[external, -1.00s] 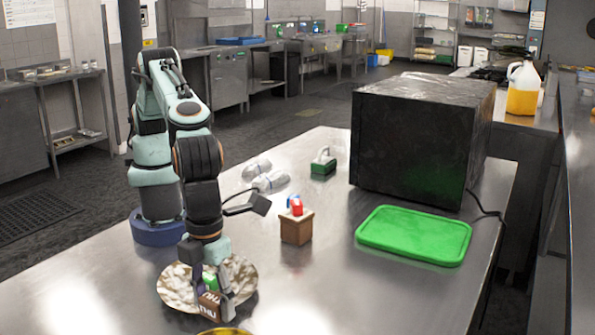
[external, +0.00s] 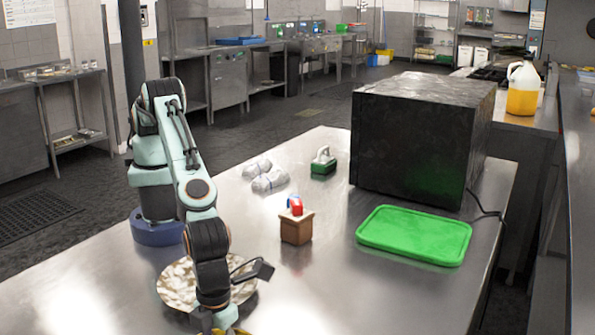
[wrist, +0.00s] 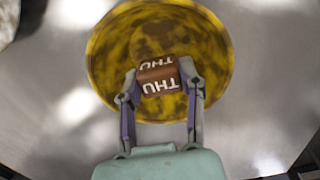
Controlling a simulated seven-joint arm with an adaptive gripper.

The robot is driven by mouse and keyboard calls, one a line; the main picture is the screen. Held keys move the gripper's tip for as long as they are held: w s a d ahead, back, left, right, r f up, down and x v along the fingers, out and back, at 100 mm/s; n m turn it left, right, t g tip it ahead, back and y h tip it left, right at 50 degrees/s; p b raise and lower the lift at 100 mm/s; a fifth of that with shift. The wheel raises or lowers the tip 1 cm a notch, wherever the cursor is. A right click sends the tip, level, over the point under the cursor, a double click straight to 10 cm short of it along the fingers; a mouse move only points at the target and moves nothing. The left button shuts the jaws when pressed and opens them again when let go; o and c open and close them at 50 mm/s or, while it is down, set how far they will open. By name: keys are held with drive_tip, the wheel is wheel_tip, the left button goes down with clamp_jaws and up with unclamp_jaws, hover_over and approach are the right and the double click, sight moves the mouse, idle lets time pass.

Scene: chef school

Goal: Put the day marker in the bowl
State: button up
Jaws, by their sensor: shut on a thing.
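The day marker (wrist: 160,83) is a brown block with white "THU" lettering. My gripper (wrist: 161,88) is shut on it, with one finger on each side, in the wrist view. Behind the marker in that view is a round yellow bowl (wrist: 110,55) with dark mottling; the marker appears over its middle, at a height I cannot tell. In the external view my gripper (external: 212,322) is at the bottom edge and hides the marker. Only a sliver of the yellow bowl (external: 240,331) shows there.
A mottled white-brown dish (external: 176,287) lies just behind my gripper. A wooden box with red and blue items (external: 296,230), a green tray (external: 413,236), a green-based object (external: 323,166), white bottles (external: 268,182) and a black box (external: 410,143) stand farther back. The front right table is clear.

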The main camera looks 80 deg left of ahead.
drive_tip(key=o, duration=1)
wheel_tip(320, 180, up, 7)
idle(0.4)
idle(0.4)
